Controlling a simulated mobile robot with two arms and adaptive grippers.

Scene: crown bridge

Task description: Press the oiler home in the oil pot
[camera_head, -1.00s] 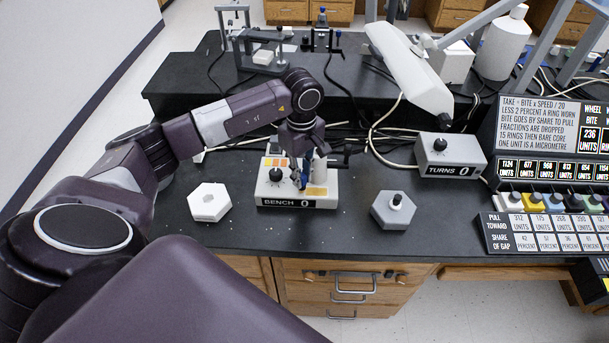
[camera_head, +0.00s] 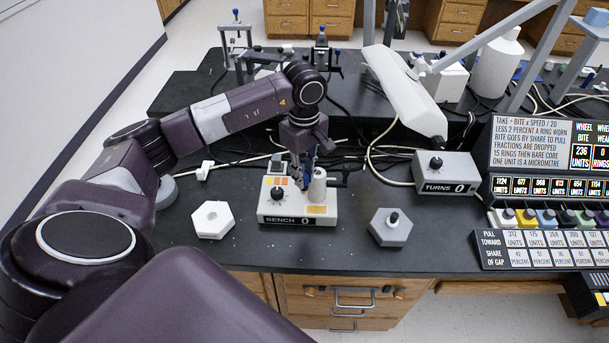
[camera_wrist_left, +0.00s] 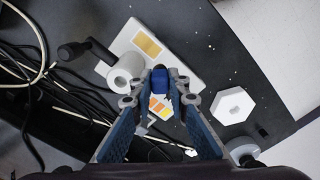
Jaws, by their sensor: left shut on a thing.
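My left gripper (camera_head: 304,172) is over the back of the white bench box (camera_head: 270,214), beside an upright white cylinder (camera_head: 317,187). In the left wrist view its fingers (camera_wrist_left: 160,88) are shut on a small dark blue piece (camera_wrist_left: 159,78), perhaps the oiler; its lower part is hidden. The white cylinder (camera_wrist_left: 126,73) stands close to the fingers there. A grey hexagonal block (camera_head: 388,236) with a dark-topped knob in it stands right of the box. A white hexagonal block (camera_head: 213,220) with a hole is left of it. I cannot tell which is the oil pot. My right gripper is not in view.
A grey TURNS box (camera_head: 447,174) and a white lamp-like arm (camera_head: 402,90) are at the right. Cables run behind the bench box. A sign panel (camera_head: 545,155) and labelled keys fill the far right.

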